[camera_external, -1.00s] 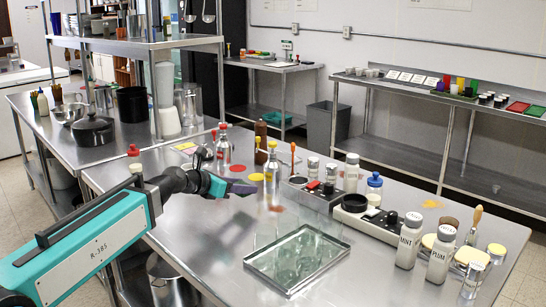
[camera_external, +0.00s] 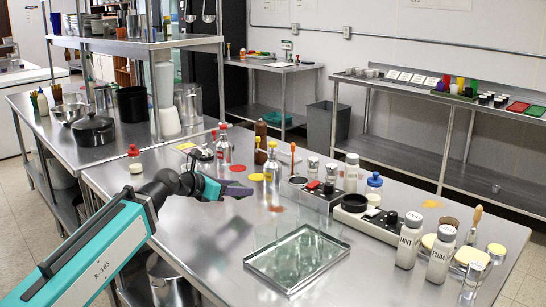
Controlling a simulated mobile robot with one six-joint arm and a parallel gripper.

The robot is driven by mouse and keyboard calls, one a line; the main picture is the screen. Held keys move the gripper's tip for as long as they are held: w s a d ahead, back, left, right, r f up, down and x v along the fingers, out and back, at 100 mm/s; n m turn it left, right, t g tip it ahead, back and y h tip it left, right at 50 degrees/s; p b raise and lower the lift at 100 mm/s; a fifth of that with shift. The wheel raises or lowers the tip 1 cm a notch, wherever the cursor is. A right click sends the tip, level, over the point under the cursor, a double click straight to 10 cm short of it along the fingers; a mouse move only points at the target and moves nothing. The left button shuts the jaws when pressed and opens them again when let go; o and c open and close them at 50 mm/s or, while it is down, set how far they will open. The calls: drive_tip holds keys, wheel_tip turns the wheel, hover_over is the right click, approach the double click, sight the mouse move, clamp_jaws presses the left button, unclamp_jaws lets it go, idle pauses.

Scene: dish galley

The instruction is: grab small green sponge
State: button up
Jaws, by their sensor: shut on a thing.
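My gripper (camera_external: 228,190) is above the steel table, left of its middle, pointing right. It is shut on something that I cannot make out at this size. A dark purple piece shows at its tip, and I cannot tell whether this is a finger or the held thing. I cannot pick out a small green sponge anywhere; it may be hidden in or behind the gripper. The steel table (camera_external: 205,250) is bare below and in front of the gripper.
A glass-like tray (camera_external: 290,288) lies right of the gripper. Bottles with red (camera_external: 223,150) and yellow (camera_external: 271,165) tops stand behind it. A red-capped bottle (camera_external: 135,165) stands near my arm. Black-topped units and white shakers (camera_external: 409,240) line the right side. The table's front left is clear.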

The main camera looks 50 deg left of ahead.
drive_tip(key=b, duration=0.2)
drive_tip(key=shift+s+d+f+b, duration=0.1)
drive_tip(key=shift+s+f+b, duration=0.1)
drive_tip(key=shift+s+b, duration=0.15)
drive_tip(key=s+b, duration=0.1)
drive_tip(key=b, duration=0.2)
drive_tip(key=s+b, duration=0.1)
drive_tip(key=b, duration=0.2)
drive_tip(key=s+b, duration=0.1)
drive_tip(key=b, duration=0.3)
drive_tip(key=shift+s+d, duration=0.1)
drive_tip(key=shift+d, duration=0.25)
drive_tip(key=shift+s+d+r+b, duration=0.2)
drive_tip(key=shift+s+b, duration=0.5)
drive_tip(key=shift+b, duration=0.25)
drive_tip(key=shift+s+d+r+b, duration=0.2)
drive_tip(key=shift+s+b, duration=0.45)
drive_tip(key=shift+b, duration=0.25)
